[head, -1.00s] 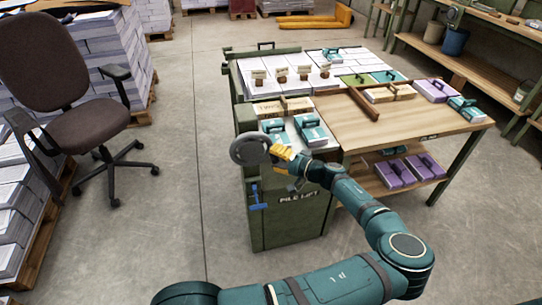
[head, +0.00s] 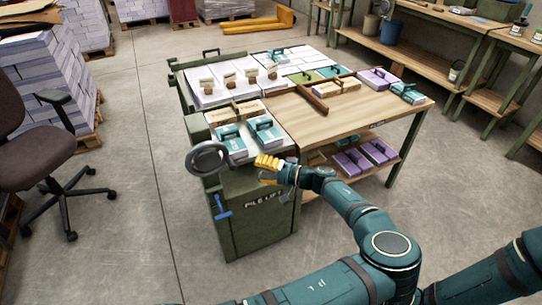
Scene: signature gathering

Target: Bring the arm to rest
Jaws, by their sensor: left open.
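My left gripper (head: 266,168), with yellow fingers, is open and empty at the end of the teal left arm. It is in front of the front face of the green pile lift (head: 259,236), near its top edge, and to the right of the round dark handwheel (head: 207,158). A gap shows between fingers and wheel. The left arm bends at an elbow low in the view. Part of my right arm shows at the bottom right; its gripper is out of view.
A wooden-topped table (head: 345,118) adjoins the lift and bears teal and purple bundles. A blue lever (head: 221,208) sticks out of the lift's front. An office chair (head: 34,155) stands at the left. The concrete floor (head: 115,245) at front left is clear.

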